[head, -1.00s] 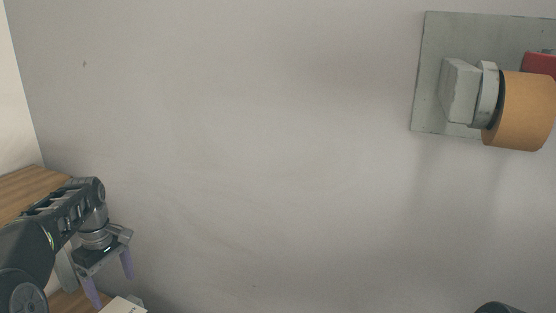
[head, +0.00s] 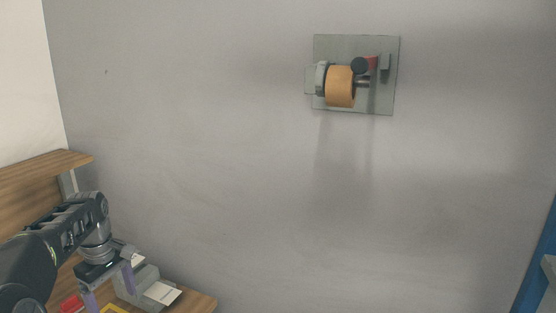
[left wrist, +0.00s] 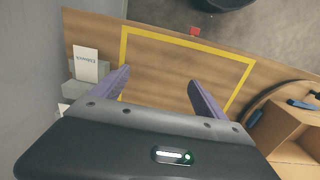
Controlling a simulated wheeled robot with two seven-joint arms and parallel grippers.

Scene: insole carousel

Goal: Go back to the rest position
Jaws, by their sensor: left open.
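My left gripper (head: 108,284) hangs at the lower left of the head view, over a wooden table (head: 198,299). In the left wrist view its two purple fingers (left wrist: 160,88) are spread apart with nothing between them, so it is open and empty. Below them the wooden tabletop (left wrist: 180,72) carries a yellow outlined rectangle (left wrist: 190,40). My right gripper is in neither view.
A grey holder with a white card (head: 162,292) stands beside the gripper; the card also shows in the left wrist view (left wrist: 86,63). A cardboard box (left wrist: 300,130) is at right there. An orange roll (head: 340,86) is mounted on the wall plate (head: 385,100). A wooden shelf (head: 50,164) is at left.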

